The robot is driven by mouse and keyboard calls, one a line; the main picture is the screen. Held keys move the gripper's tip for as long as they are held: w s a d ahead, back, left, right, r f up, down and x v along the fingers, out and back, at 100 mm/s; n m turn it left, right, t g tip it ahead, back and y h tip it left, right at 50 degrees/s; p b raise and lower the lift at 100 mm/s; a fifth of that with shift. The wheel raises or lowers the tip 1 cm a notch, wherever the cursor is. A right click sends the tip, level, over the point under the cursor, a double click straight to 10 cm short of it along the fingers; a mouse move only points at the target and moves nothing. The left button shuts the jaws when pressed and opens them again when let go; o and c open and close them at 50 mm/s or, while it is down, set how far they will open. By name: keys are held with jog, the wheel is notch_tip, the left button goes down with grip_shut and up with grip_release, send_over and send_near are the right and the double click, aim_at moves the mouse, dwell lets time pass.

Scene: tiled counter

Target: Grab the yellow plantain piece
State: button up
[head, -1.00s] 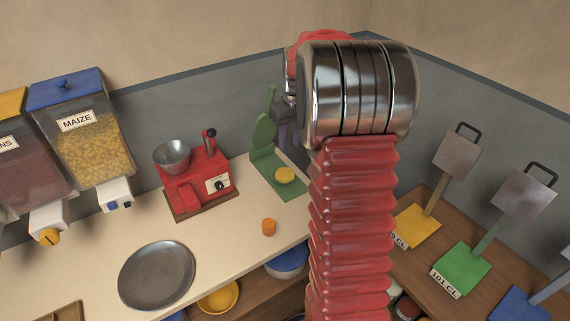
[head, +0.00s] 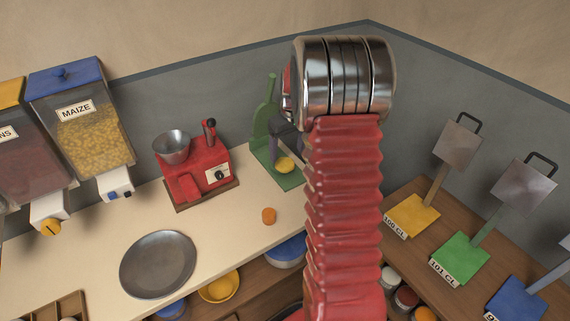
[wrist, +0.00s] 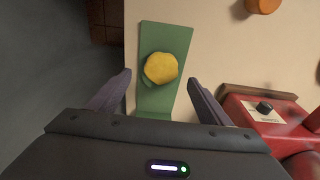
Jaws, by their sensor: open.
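The yellow plantain piece (head: 285,165) lies on the base of a green stand (head: 290,183) at the back of the counter. In the wrist view the yellow piece (wrist: 160,68) sits on the green base (wrist: 165,100), just beyond and between my fingertips. My gripper (wrist: 158,80) is open, with one dark finger on each side of the base. Nothing is between the fingers' inner faces and the piece. In the head view my gripper (head: 283,150) is close by the green stand, partly hidden behind my arm.
A red machine with a metal bowl (head: 200,170) stands left of the green stand; it is close to one finger in the wrist view (wrist: 265,115). An orange piece (head: 268,216) and a grey plate (head: 158,264) lie on the counter. The grey wall is close behind.

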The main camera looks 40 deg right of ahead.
aim_at(285, 163)
jog(key=shift+w+a+f, duration=0.1)
jog(key=shift+w+f, duration=0.1)
jog(key=shift+f, duration=1.1)
jog(key=shift+w+a+f, duration=0.1)
jog(key=shift+w+f, duration=0.1)
jog(key=shift+f, duration=1.1)
jog(key=shift+c, duration=0.5)
jog(key=c, duration=1.1)
jog(key=shift+d+r, duration=0.1)
notch_tip(285, 163, up, 10)
jog(key=shift+f, duration=0.1)
